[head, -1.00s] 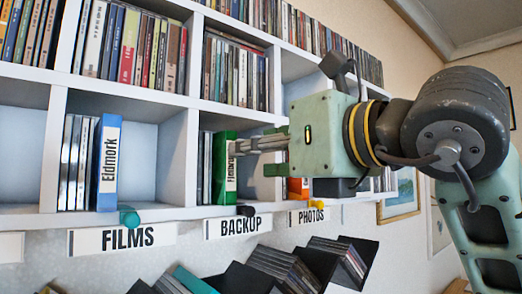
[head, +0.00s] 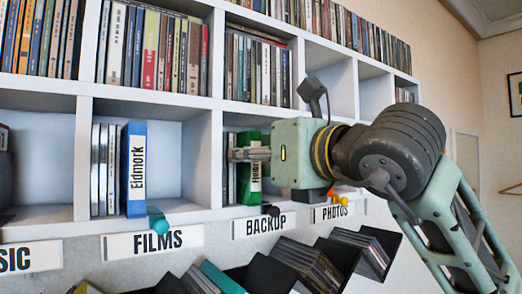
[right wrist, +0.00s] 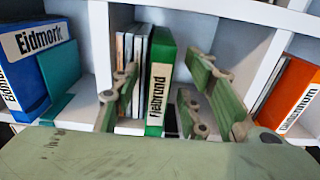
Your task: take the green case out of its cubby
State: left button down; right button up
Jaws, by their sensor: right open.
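The green case (head: 251,185) labelled "Fieldbrund" or similar stands upright in the cubby above the BACKUP label, at the right end of several thin disc cases. It also shows in the right wrist view (right wrist: 160,75), its spine facing me. My right gripper (head: 240,155) is in front of that cubby and covers part of the case in the head view. In the right wrist view its two open fingers (right wrist: 165,90) stand apart, one on each side of the case. The left finger overlaps the thin disc cases (right wrist: 135,60). Contact cannot be told. My left gripper is not in view.
A blue case (head: 134,170) stands in the cubby above FILMS (head: 153,242). An orange case (right wrist: 292,95) stands in the cubby to the right. White dividers (head: 202,160) separate the cubbies. Coloured knobs (head: 158,222) stick out from the lower edge. Dark disc bins (head: 270,265) hang below.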

jog(key=shift+c, duration=0.3)
grip_shut()
